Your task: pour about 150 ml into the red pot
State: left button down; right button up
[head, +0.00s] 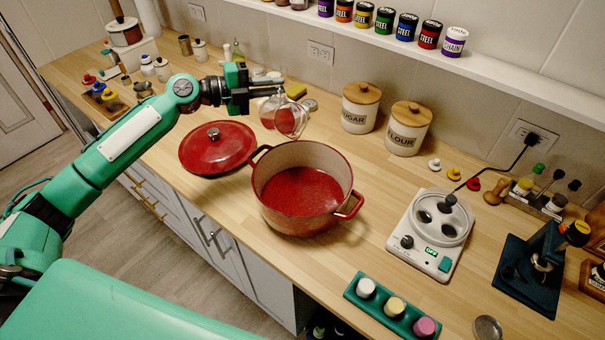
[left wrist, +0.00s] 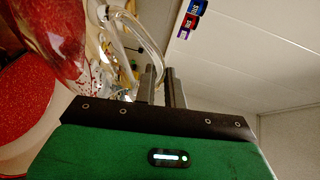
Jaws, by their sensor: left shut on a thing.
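The red pot (head: 274,214) stands open on the wooden counter, with a beige inner wall and a red, speckled surface inside (head: 303,192). Its red lid (head: 217,149) lies beside it to the left. My left gripper (head: 272,90) is shut on the handle of a clear glass jug (head: 291,117) holding red liquid. The jug is tilted and appears just beyond the pot's back rim; I cannot tell whether liquid is leaving it. The left wrist view shows the jug's handle (left wrist: 150,38), its red liquid (left wrist: 62,32) and the pot (left wrist: 28,112). My right gripper is not in view.
Sugar (head: 360,113) and flour (head: 408,134) canisters stand behind the pot. A white hot plate or scale-like device (head: 416,258) is to the right. A green holder with several small jars (head: 385,306) sits in front. Bare counter lies between the pot and the device.

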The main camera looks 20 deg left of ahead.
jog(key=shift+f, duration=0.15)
